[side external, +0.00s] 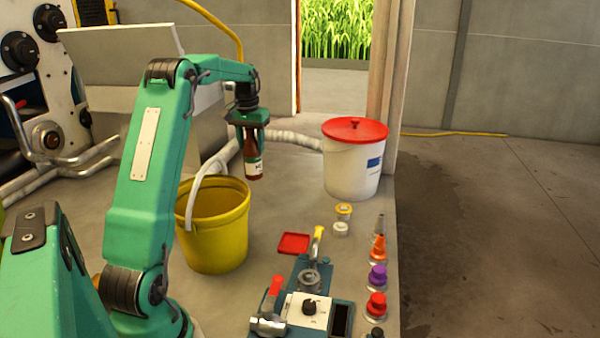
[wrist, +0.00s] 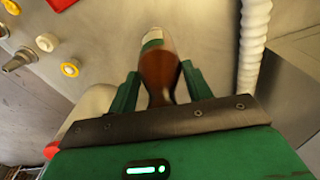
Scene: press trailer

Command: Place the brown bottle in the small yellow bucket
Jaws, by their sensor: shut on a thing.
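The brown bottle (side external: 253,160) hangs upright, with a pale label near its lower end, in the side external view. My gripper (side external: 249,128) is shut on its upper part and holds it in the air. In the wrist view the bottle (wrist: 160,72) sits between my two green gripper fingers (wrist: 158,90). The bucket is not clearly visible in the wrist view.
A white bucket with a red lid (side external: 355,165) stands to the right. A white hose (side external: 290,138) runs behind the bottle. A blue device (side external: 318,303), a red tray (side external: 293,243) and several small capped containers (side external: 377,277) sit at the front right.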

